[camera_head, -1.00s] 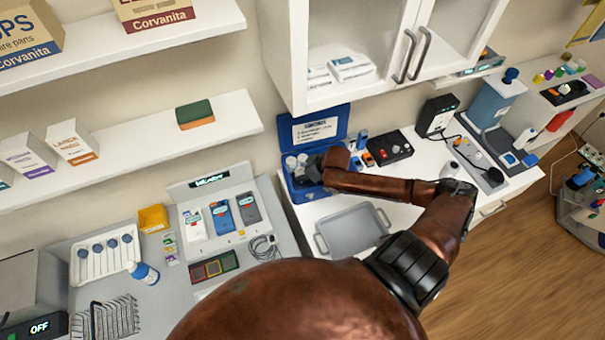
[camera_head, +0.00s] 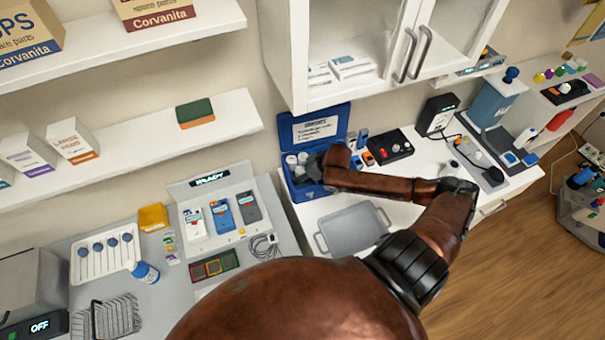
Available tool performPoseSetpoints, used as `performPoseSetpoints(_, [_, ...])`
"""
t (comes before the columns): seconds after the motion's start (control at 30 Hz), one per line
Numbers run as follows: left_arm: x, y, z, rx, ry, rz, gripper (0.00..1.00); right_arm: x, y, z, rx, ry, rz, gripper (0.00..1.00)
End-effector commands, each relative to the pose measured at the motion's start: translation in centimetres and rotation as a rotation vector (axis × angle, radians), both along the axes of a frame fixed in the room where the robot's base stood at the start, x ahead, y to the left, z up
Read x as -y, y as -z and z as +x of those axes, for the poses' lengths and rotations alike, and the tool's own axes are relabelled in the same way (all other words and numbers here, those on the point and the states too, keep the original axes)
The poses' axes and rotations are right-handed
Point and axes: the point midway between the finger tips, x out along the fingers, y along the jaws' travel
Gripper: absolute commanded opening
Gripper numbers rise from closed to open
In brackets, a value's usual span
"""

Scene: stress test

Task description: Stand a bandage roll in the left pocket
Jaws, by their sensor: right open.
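The blue case (camera_head: 299,192) stands open on the white counter, its lid with a white label raised against the wall. White bandage rolls (camera_head: 291,159) show in the left part of the case. My right gripper (camera_head: 312,167) reaches into the case from the right, just beside the rolls. It is open; its fingertips are small and dark here, and I cannot tell whether they touch a roll. My right wrist and forearm hide the right part of the case. The pocket divisions are too small to make out. My left gripper is not in view.
A grey tray (camera_head: 352,229) lies in front of the case, under my right arm. A black box with coloured knobs (camera_head: 390,146) and small blue and orange items (camera_head: 363,147) stand to the right. A wall cabinet (camera_head: 345,75) hangs above the case.

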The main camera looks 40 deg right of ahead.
Motion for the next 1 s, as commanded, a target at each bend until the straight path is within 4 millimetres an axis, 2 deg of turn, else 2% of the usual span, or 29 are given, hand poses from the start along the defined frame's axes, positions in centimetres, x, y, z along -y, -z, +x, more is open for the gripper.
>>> performPoseSetpoints(0.17, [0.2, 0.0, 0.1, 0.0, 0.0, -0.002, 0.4, 0.5, -2.1, -1.4, -0.002, 0.0, -0.006, 0.51])
performPoseSetpoints(0.43, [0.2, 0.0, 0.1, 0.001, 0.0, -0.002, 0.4, 1.1, -6.9, -4.5, -0.003, -0.001, -0.005, 0.51])
performPoseSetpoints(0.6, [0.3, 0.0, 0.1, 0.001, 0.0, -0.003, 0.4, 1.3, -8.8, -5.7, -0.003, 0.0, -0.002, 0.51])
performPoseSetpoints(0.8, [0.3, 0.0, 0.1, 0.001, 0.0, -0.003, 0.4, 1.3, -9.7, -6.2, -0.002, 0.0, 0.0, 0.51])
performPoseSetpoints(1.0, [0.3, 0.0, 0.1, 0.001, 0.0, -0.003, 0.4, 1.3, -9.8, -6.2, -0.001, 0.0, 0.0, 0.51])
